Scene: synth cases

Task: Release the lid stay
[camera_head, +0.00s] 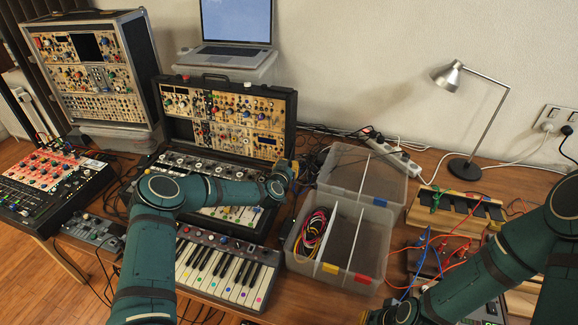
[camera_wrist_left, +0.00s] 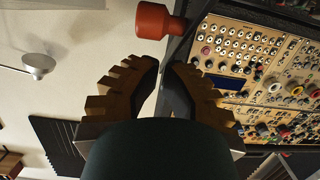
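The open black case (camera_head: 230,82) stands at the back, its raised lid packed with synth modules and knobs. In the left wrist view the lid's module panel (camera_wrist_left: 255,75) fills the right side. A red cylindrical knob (camera_wrist_left: 154,20) sticks out from the dark lid edge (camera_wrist_left: 185,30). I take it for part of the lid stay; the rest of the stay is not clear. My left gripper (camera_head: 292,166) is beside the case's right side. In the wrist view its fingertips (camera_wrist_left: 166,66) are a little apart, empty, just short of the red knob. My right gripper (camera_head: 366,317) is mostly cut off at the bottom edge.
A clear divided box (camera_head: 338,268) with cables stands right of the case. A keyboard (camera_head: 222,270) lies in front. A laptop (camera_head: 235,35) is behind, a lamp (camera_head: 468,168) at back right. Blue and red patch cables (camera_head: 428,258) lie near my right arm.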

